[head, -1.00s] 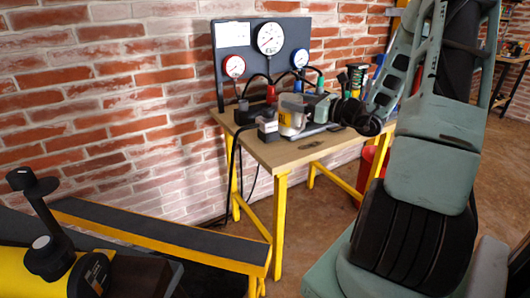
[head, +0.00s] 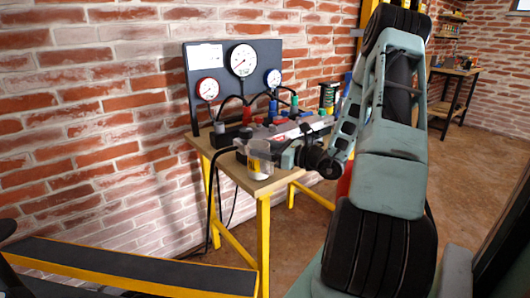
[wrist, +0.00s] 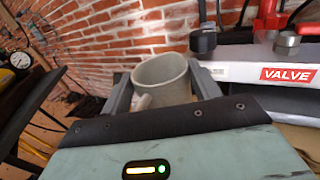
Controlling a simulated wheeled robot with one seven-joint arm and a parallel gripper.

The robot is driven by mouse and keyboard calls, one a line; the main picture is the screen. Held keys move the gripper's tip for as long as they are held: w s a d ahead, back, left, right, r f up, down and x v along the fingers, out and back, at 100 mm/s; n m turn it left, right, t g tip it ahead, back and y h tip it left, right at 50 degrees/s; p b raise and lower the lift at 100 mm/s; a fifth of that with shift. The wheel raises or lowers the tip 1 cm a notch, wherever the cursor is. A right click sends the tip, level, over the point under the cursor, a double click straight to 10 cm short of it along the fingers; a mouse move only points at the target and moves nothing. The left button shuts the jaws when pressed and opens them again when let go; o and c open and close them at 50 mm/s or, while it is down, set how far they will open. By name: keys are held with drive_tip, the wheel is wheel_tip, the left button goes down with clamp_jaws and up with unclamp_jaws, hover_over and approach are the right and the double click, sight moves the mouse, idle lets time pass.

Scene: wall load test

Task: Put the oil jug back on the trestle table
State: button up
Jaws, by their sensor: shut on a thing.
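The oil jug (head: 259,160) is a pale, see-through cup with a yellowish patch, upright in the head view. In the wrist view the jug (wrist: 163,80) stands between the two fingers, its handle toward the camera. My gripper (head: 272,156) is shut on it, reaching in from the right; its fingers also flank the jug in the wrist view (wrist: 162,90). The trestle table (head: 277,184) has a wooden top and yellow legs. The jug is at its near edge, in front of the valve unit. I cannot tell whether its base touches the top.
A grey valve unit (wrist: 250,68) with red and black fittings fills the table behind and right of the jug. A gauge panel (head: 230,75) stands at the back. Black cables hang at the table's left. A yellow-edged dark bench (head: 120,277) lies front left.

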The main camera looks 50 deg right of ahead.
drive_tip(key=shift+f, duration=0.3)
drive_tip(key=shift+f, duration=0.1)
drive_tip(key=o, duration=1.3)
drive_tip(key=shift+s+r, duration=0.2)
drive_tip(key=v, duration=1.1)
drive_tip(key=shift+s+d, duration=0.1)
drive_tip(key=shift+s, duration=0.2)
